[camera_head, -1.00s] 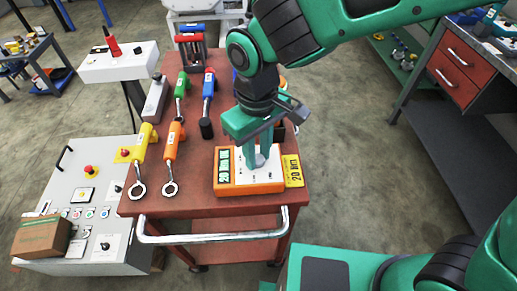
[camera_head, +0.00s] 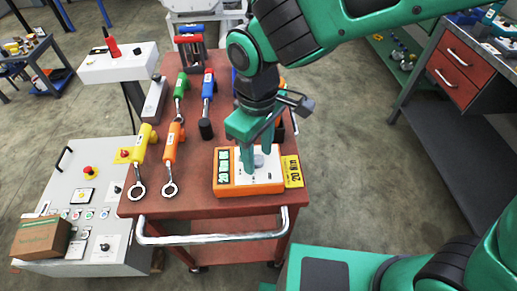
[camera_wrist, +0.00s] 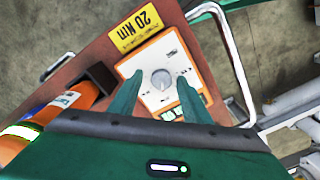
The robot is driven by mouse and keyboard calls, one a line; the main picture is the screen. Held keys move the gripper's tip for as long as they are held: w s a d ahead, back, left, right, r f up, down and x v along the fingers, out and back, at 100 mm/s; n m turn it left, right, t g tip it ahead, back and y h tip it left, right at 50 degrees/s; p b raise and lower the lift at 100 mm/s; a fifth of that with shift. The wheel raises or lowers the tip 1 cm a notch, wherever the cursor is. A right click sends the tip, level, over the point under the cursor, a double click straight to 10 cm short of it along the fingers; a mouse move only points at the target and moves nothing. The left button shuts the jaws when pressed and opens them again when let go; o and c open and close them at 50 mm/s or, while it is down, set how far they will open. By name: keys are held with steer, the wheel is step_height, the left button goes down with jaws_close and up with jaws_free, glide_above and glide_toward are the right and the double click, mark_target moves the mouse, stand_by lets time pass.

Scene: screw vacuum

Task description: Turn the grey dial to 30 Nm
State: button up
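The grey dial (camera_head: 259,160) is on the white top of an orange-edged box (camera_head: 262,188) on the red cart. In the wrist view, the dial (camera_wrist: 161,79) shows between my two fingers, with a visible gap on each side. My gripper (camera_head: 257,160) is open, pointing down over the box; its fingers look close to the dial's height or just above it, I cannot tell which. The box has small green displays (camera_head: 223,165) on its left side, their digits too small to read surely. A yellow label (camera_head: 292,171) beside the box reads 20 Nm.
Yellow (camera_head: 144,145) and orange (camera_head: 172,148) ring-ended tools lie left of the box. Green (camera_head: 181,85) and blue (camera_head: 208,90) tools lie farther back. The cart's metal handle (camera_head: 215,236) is in front. Cart surface between the tools and the box is clear.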

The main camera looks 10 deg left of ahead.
mark_target(258, 158)
steer(key=shift+r, duration=0.1)
step_height(258, 158, up, 11)
steer(key=shift+f, duration=0.2)
steer(key=shift+w, duration=0.1)
stand_by(0.4)
steer(key=w+d+m, duration=0.4)
steer(key=d, duration=0.8)
steer(key=w+d+m, duration=0.3)
steer(key=d+m, duration=0.1)
steer(key=d, duration=0.9)
steer(key=s+d+f+m, duration=0.2)
steer(key=s+d+m, duration=0.3)
steer(key=d, duration=0.6)
steer(key=s+d+f+m, duration=0.3)
steer(key=s+d+m, duration=0.3)
steer(key=s+d, duration=0.3)
steer(key=shift+s+d+f, duration=0.25)
steer(key=shift+d+f, duration=0.05)
steer(key=shift+d, duration=0.7)
